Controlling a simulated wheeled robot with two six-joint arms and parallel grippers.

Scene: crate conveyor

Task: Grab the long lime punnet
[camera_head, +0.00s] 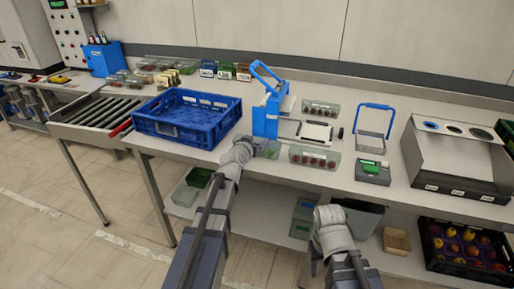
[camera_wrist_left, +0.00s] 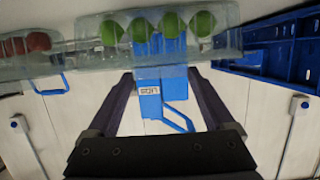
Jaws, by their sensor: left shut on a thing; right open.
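The long lime punnet (camera_wrist_left: 225,42) is a clear tray with several green limes in a row. It spans the top of the left wrist view. In the head view it lies low on the table (camera_head: 268,151), partly hidden by my left arm. My left gripper (camera_wrist_left: 160,70) is shut on the punnet, with its fingers apart across it; it also shows in the head view (camera_head: 250,147). My right gripper (camera_head: 328,212) is open and empty at the table's front edge, away from the punnet; its fingers are hard to make out.
A punnet of red fruit (camera_head: 313,158) lies just right of the lime punnet. A blue crate (camera_head: 176,133) stands to the left. A blue-handled device (camera_head: 268,117) and white scale (camera_head: 313,132) stand behind. A grey box (camera_head: 373,172) is to the right.

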